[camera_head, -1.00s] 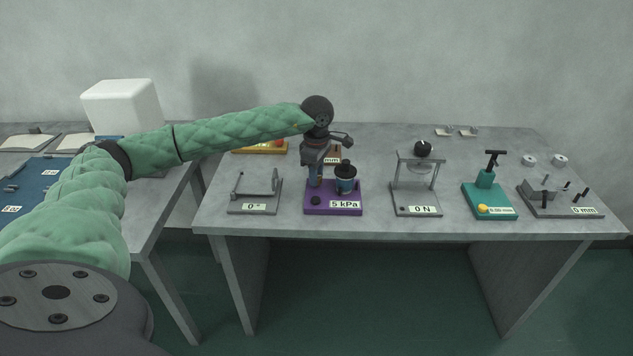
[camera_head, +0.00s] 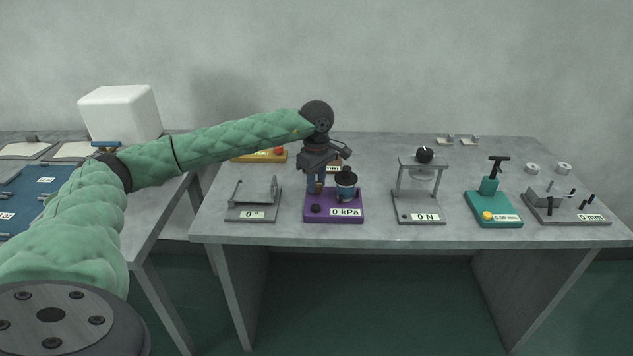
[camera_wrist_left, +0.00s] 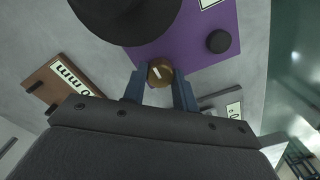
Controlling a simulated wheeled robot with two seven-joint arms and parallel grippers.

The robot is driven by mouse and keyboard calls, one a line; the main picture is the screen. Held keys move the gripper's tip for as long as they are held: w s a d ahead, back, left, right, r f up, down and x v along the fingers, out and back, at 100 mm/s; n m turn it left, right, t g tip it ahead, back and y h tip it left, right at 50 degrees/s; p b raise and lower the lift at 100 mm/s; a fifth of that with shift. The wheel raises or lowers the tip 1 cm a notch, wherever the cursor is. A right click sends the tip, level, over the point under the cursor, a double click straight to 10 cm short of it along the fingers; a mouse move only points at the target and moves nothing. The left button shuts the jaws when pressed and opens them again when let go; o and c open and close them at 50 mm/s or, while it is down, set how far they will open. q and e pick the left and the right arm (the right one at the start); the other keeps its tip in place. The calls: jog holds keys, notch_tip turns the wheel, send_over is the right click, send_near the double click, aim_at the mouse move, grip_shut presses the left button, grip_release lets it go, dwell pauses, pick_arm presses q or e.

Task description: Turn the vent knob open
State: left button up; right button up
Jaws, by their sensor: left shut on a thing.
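The purple device (camera_head: 350,216) stands on the middle table, and its display (camera_head: 346,212) reads 0 kPa. It carries a dark cylinder with a round black top (camera_head: 346,170) and a small black knob (camera_head: 315,208) at its front left. The round brass vent knob (camera_wrist_left: 160,72), with a light line across its top, sits on the purple base. My left gripper (camera_head: 314,186) points down over the base's left part. In the left wrist view its two blue-grey fingers (camera_wrist_left: 160,86) are shut on the brass knob, one on each side. My right gripper is not in view.
A grey hinged fixture (camera_head: 253,198) stands left of the purple device. A grey stand (camera_head: 418,205) and a teal press (camera_head: 494,208) are on the right. The table's front strip is clear.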

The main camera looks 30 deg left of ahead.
aim_at(317, 183)
pick_arm(q)
jog(key=shift+r, duration=0.1)
jog(key=o, duration=1)
jog(key=shift+c, duration=0.2)
jog(key=shift+r, duration=0.55)
notch_tip(317, 183, up, 6)
jog(key=shift+f+b, duration=0.1)
jog(key=shift+b, duration=0.4)
jog(key=shift+r, duration=0.4)
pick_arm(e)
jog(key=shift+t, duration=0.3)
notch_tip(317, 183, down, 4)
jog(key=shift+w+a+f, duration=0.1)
